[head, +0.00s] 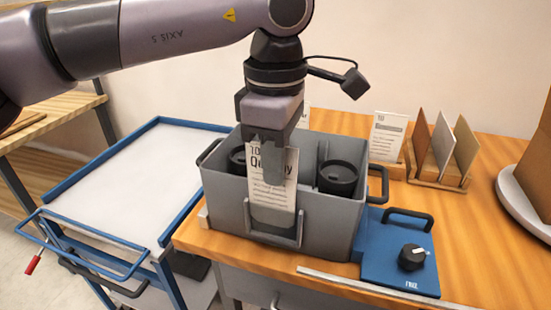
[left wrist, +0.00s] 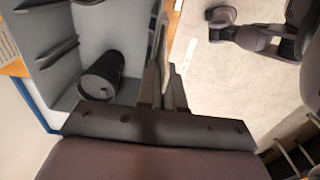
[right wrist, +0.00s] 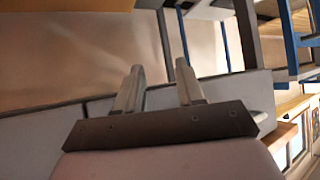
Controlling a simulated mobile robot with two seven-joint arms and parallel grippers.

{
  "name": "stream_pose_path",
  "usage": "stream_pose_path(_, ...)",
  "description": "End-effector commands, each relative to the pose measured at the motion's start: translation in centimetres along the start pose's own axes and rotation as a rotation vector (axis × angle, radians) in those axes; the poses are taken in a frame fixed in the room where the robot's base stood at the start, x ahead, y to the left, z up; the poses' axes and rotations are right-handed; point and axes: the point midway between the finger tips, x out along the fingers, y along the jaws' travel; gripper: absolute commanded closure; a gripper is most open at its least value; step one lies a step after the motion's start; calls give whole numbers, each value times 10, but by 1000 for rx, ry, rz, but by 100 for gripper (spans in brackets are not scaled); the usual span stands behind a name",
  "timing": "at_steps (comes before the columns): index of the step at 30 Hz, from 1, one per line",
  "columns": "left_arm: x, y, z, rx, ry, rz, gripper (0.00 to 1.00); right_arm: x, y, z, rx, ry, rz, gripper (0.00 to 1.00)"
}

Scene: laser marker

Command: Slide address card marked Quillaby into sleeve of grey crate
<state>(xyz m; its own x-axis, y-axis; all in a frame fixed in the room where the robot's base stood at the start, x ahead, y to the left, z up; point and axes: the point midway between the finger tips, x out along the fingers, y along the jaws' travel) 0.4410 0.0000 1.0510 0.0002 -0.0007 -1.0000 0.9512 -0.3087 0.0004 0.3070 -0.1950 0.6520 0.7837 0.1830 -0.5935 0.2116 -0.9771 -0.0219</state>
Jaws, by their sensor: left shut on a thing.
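The white address card (head: 284,190) reads "TO Qu…y", its middle letters covered by my fingers. My left gripper (head: 268,165) is shut on it and holds it upright at the front of the grey crate (head: 335,230). The sleeve (head: 275,237) is a U-shaped holder on the crate's front wall. The card's lower edge is at the sleeve's upper part; I cannot tell whether it is inside. In the left wrist view my left fingers (left wrist: 163,90) are close together beside the crate (left wrist: 60,55). My right gripper (right wrist: 158,88) is open and empty, away from the crate.
Black-lidded cups (head: 338,177) stand in the crate. A blue block with a black knob (head: 411,257) sits to its right. Another white card (head: 387,138) and a wooden rack of panels (head: 440,178) are behind. A blue-railed cart (head: 130,180) stands left.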

Motion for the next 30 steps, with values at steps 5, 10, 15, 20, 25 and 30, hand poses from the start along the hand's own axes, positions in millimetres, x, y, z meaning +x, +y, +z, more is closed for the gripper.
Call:
stream_pose_path(5,0,0,0,0,0,0,100,0,0,0,0,1,0,62)
stream_pose_path(10,0,0,0,0,0,0,74,0,1,0,0,0,1,62)
stream_pose_path(15,0,0,0,0,0,0,64,1,2,2,-1,-4,3,62)
stream_pose_path(20,-1,0,0,0,0,0,64,1,2,4,-1,-7,5,62)
stream_pose_path(25,-10,0,0,0,0,0,64,-4,3,-2,-3,-5,7,62)
stream_pose_path(30,-24,0,0,0,0,0,64,-11,5,-11,-9,1,12,62)
